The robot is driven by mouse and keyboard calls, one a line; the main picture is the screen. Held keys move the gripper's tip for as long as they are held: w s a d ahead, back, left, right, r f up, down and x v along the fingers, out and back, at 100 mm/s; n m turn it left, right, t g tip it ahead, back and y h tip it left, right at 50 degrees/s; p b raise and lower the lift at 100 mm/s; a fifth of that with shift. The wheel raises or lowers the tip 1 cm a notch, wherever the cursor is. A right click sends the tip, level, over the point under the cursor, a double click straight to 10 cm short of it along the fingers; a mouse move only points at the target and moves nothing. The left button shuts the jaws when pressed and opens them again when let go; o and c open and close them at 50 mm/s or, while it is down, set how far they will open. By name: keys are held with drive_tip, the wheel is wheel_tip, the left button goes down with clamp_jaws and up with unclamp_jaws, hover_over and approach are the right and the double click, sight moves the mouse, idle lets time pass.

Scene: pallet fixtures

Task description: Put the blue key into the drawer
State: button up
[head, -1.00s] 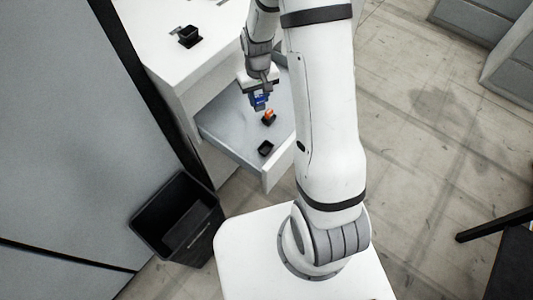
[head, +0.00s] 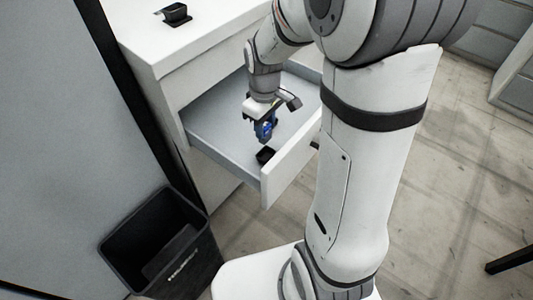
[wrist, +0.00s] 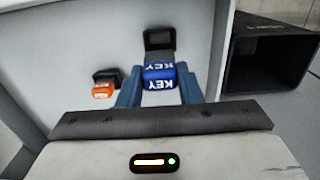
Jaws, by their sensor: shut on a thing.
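The blue key (head: 264,131) is held between the fingers of my gripper (head: 265,124), over the open drawer (head: 215,122). In the wrist view the blue block marked KEY (wrist: 159,80) sits between the two blue fingers (wrist: 160,90). A small black holder (head: 265,155) stands on the drawer floor near its front; in the wrist view this holder (wrist: 159,38) lies just beyond the key and looks empty. The gap between key and drawer floor is hard to judge. The key's lower end is partly hidden.
An orange key (wrist: 103,90) sits at a second black holder in the drawer, hidden in the head view. Another black holder (head: 176,13) stands on the white cabinet top (head: 200,30). A black bin (head: 165,245) stands on the floor left of the drawer.

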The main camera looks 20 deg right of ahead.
sight(265, 125)
wheel_tip(265, 125, down, 8)
drive_tip(key=shift+r+b, duration=0.1)
drive_tip(key=shift+b, duration=0.35)
drive_tip(key=o, duration=1)
drive_tip(key=shift+c, duration=0.2)
drive_tip(key=shift+r, duration=0.1)
wheel_tip(265, 125, up, 12)
drive_tip(key=shift+f+p, duration=0.1)
drive_tip(key=shift+p, duration=0.7)
drive_tip(key=s+r+m+t, duration=0.1)
drive_tip(key=s+r+m, duration=0.1)
drive_tip(key=s, duration=0.4)
drive_tip(key=s+r+m+t, duration=0.1)
drive_tip(key=s+r+m, duration=0.2)
drive_tip(key=s+m, duration=0.2)
drive_tip(key=shift+s+d, duration=0.25)
drive_tip(key=shift+s, duration=1)
